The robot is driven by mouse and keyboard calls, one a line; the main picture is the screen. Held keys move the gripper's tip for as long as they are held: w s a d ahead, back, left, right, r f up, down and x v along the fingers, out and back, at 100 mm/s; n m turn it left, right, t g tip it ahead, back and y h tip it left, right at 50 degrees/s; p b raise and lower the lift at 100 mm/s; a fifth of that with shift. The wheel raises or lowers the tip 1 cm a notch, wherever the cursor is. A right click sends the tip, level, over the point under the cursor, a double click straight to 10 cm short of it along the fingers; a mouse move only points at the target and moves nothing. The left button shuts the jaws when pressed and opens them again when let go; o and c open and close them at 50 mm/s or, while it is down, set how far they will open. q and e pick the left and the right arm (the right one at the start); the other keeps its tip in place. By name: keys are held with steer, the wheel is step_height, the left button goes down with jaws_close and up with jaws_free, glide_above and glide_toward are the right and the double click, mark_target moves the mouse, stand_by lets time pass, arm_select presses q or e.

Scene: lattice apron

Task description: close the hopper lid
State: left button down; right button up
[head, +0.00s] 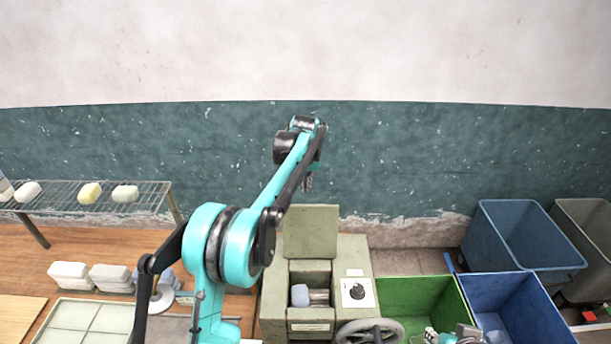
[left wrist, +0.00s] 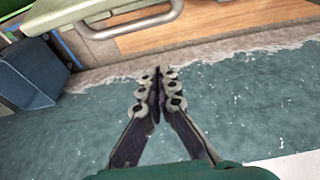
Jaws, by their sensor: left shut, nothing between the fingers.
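The hopper lid (head: 310,230) is a flat grey-green panel standing open and upright behind the hopper's mouth. The hopper (head: 274,310) is a grey-green box; a pale block (head: 300,294) and a metal roller show in its opening. My left gripper (head: 308,186) hangs above and behind the lid's top edge, in front of the wall, apart from the lid. Its fingers are shut and empty, as the left wrist view (left wrist: 158,78) also shows. A pale green edge (left wrist: 125,22), seemingly the lid, crosses the top there. My right gripper (head: 455,336) is partly visible at the bottom edge.
Green (head: 420,296) and blue (head: 512,308) bins stand further right. A wire rack (head: 100,196) with soap bars and a bench (head: 30,260) are left. The wall is close behind.

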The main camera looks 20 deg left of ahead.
arm_select(q)
steer(key=s+f, duration=0.1)
steer(key=s+f+p, duration=0.1)
steer(key=s, duration=0.1)
steer(key=shift+d+f, duration=0.25)
steer(key=shift+d, duration=0.15)
steer(key=shift+s, duration=0.1)
